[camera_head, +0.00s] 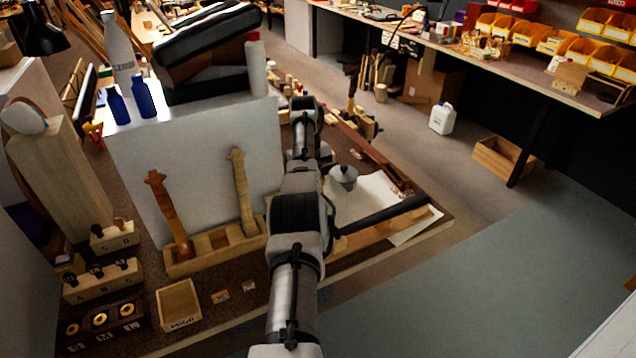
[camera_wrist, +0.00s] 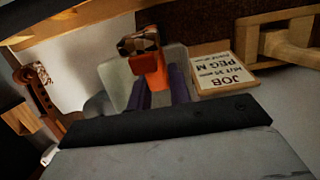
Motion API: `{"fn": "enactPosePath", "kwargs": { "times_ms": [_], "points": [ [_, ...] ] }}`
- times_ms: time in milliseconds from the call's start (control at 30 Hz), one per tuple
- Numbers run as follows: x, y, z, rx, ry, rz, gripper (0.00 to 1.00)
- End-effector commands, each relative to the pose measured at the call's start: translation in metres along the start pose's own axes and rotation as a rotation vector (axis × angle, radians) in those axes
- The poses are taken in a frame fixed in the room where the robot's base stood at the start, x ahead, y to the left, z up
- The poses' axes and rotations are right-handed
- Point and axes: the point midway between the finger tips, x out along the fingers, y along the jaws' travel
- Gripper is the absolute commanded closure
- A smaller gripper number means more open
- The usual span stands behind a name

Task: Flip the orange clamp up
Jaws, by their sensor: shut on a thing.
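The orange clamp (camera_wrist: 154,72) shows in the wrist view, just beyond the dark edge of my wrist. My gripper (camera_wrist: 160,90) is around it, with purple-grey finger shapes on both sides. The gripper is shut on the orange clamp. A brown mottled piece (camera_wrist: 139,42) lies right behind the clamp. How far the clamp is tilted is hard to tell, since its lower part is hidden. In the head view my arm covers the middle of the bench, and I cannot make out the clamp there.
A card reading JOB PEG M (camera_wrist: 222,72) lies right of the clamp. In the head view, a wooden rack (camera_head: 215,262) with two violin necks stands left of my arm. A grey lidded pot (camera_head: 343,178) and white paper (camera_head: 375,200) lie to its right.

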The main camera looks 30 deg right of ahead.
Motion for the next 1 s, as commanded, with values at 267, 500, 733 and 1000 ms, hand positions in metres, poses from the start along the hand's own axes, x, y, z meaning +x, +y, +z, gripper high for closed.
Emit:
{"fn": "enactPosePath", "kwargs": {
  "times_ms": [267,500,733,1000],
  "points": [
    [0.0044,-0.0058,0.0004,0.001,-0.028,-0.002,1.00],
    [0.0045,-0.0063,0.0008,0.001,-0.031,-0.002,1.00],
    [0.0046,-0.0063,0.0008,0.001,-0.031,-0.002,0.72],
    [0.0028,-0.0060,0.0003,0.000,-0.027,-0.001,0.58]
  ]
}}
